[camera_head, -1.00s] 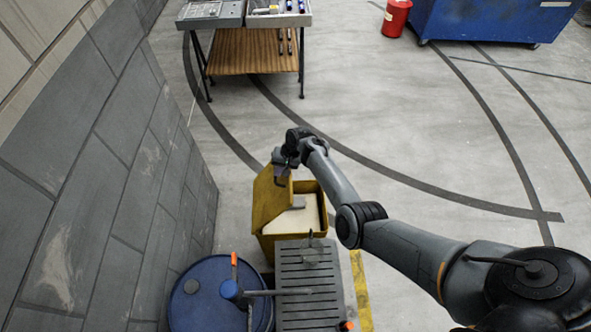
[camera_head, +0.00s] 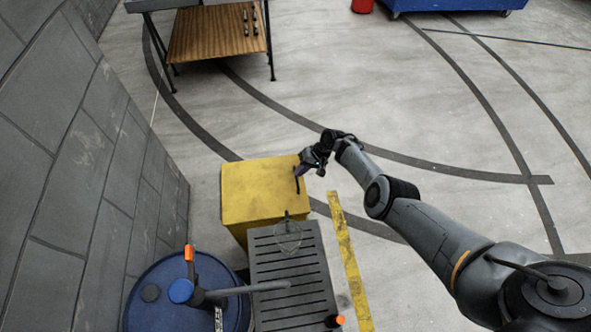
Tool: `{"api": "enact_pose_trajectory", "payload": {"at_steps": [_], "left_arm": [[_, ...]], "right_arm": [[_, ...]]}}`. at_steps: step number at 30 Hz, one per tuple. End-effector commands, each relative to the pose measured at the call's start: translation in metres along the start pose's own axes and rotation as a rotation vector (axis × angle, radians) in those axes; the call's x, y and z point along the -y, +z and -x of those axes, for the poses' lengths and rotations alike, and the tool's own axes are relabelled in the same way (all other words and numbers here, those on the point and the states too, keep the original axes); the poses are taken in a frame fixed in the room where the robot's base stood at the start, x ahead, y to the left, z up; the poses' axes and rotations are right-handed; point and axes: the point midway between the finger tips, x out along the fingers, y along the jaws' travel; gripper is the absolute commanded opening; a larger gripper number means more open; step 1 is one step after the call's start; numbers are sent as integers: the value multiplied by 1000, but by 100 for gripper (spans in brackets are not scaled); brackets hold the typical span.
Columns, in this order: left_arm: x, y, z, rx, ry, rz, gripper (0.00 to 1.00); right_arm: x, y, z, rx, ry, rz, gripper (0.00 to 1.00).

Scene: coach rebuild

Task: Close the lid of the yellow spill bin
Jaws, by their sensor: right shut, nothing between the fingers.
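The yellow spill bin (camera_head: 232,222) stands on the floor left of the middle, behind a dark slatted grate. Its yellow lid (camera_head: 262,188) lies flat across the top, and the inside of the bin is hidden. My right gripper (camera_head: 298,184) is at the lid's right edge, fingers pointing down, shut with nothing in it. It looks to touch or hover just over the lid edge; I cannot tell which. My left gripper is not in view.
A blue drum (camera_head: 165,300) with a hand pump (camera_head: 190,290) stands at front left, beside the slatted grate (camera_head: 290,285). A grey block wall (camera_head: 80,170) runs along the left. A wooden-shelved table (camera_head: 215,32) is behind.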

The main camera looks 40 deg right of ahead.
Motion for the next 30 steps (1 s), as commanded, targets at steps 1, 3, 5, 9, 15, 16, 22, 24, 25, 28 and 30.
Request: {"api": "enact_pose_trajectory", "payload": {"at_steps": [1,3,5,9,15,16,22,24,25,28,30], "left_arm": [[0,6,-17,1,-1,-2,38],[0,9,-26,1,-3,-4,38],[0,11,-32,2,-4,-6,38],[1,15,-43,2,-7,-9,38],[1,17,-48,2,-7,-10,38],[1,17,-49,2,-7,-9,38],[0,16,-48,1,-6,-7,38],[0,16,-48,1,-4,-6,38],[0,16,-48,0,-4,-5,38],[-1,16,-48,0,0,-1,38],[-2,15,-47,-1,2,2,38]], "right_arm": [[-13,-1,-14,-1,0,-1,0],[-20,-1,-21,-1,0,-1,0],[-25,-1,-27,-2,0,-1,0],[-34,-2,-36,-2,0,-2,0],[-39,-1,-42,-1,1,-1,0],[-39,-1,-43,-1,1,-1,0],[-39,-1,-42,-1,1,-1,0],[-39,-1,-42,-1,1,-1,0],[-39,-1,-42,-1,1,-1,0],[-39,-1,-42,-1,1,-1,0],[-38,-1,-42,-1,1,-1,0]]}}
